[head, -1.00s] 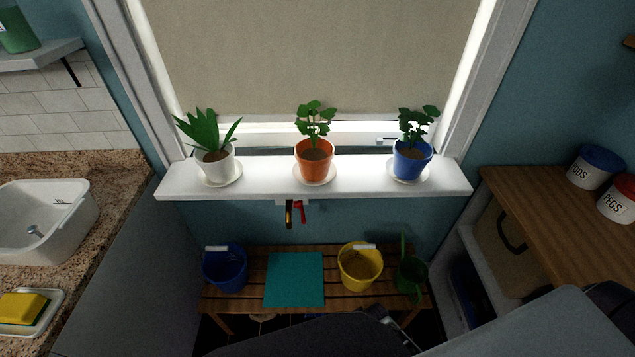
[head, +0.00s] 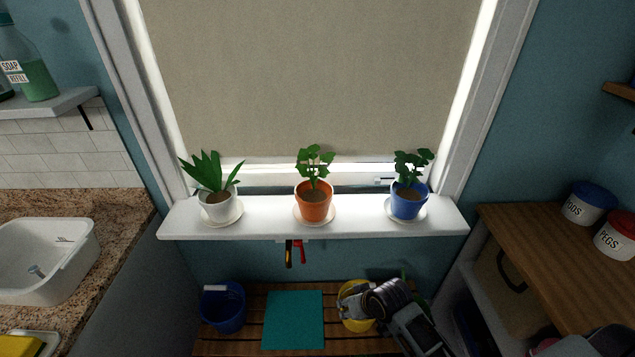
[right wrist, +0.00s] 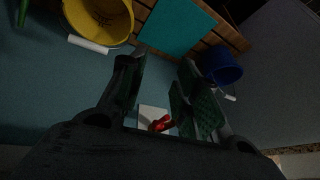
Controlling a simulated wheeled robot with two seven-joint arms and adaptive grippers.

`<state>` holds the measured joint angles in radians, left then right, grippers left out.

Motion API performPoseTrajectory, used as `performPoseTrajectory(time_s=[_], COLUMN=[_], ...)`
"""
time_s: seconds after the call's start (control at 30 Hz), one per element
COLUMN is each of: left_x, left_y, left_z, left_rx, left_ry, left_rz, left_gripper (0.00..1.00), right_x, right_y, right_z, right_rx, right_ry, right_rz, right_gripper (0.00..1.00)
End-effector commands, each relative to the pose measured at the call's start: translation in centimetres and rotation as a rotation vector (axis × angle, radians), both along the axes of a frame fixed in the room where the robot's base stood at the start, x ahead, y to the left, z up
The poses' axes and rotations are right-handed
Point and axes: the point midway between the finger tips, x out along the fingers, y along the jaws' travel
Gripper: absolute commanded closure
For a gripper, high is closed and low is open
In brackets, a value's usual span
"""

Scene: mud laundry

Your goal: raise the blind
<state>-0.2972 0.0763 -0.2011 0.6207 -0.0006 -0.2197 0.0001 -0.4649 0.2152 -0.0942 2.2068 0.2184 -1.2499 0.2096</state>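The beige roller blind (head: 310,80) hangs down over most of the window, its lower edge a little above the sill (head: 260,218). A bright strip of glass shows below it and along its sides. No cord or chain stands out. My right gripper (head: 345,304) is low in the head view, below the sill, in front of the yellow bucket. In the right wrist view my right gripper (right wrist: 160,88) has its two green-padded fingers apart with nothing held. My left gripper is not in view.
A white (head: 218,210), an orange (head: 313,205) and a blue plant pot (head: 408,204) stand on the sill. The bench (head: 255,300) carries a blue bucket (head: 222,310), a teal mat (head: 293,320) and a yellow bucket (head: 352,325).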

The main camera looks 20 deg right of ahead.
Motion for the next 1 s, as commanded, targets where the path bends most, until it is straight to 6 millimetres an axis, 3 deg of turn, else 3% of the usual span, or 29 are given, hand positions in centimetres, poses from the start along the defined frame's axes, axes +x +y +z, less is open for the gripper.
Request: performPoseTrajectory(time_s=[0.1,0.57,0.77,1.0], left_x=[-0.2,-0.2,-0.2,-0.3], left_y=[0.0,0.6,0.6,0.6], left_z=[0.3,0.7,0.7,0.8], left_rx=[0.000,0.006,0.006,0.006], left_ry=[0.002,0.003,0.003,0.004], left_rz=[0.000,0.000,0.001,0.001], left_gripper=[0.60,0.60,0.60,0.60], right_x=[1.9,10.4,14.3,18.6], right_y=[0.3,0.2,-1.2,-4.2], right_z=[2.9,12.9,17.6,23.8], right_rx=[0.087,0.570,0.814,1.120], right_ry=[-0.051,-0.197,-0.228,-0.243], right_rz=[-0.049,-0.302,-0.426,-0.577], right_gripper=[0.68,0.68,0.68,0.68])
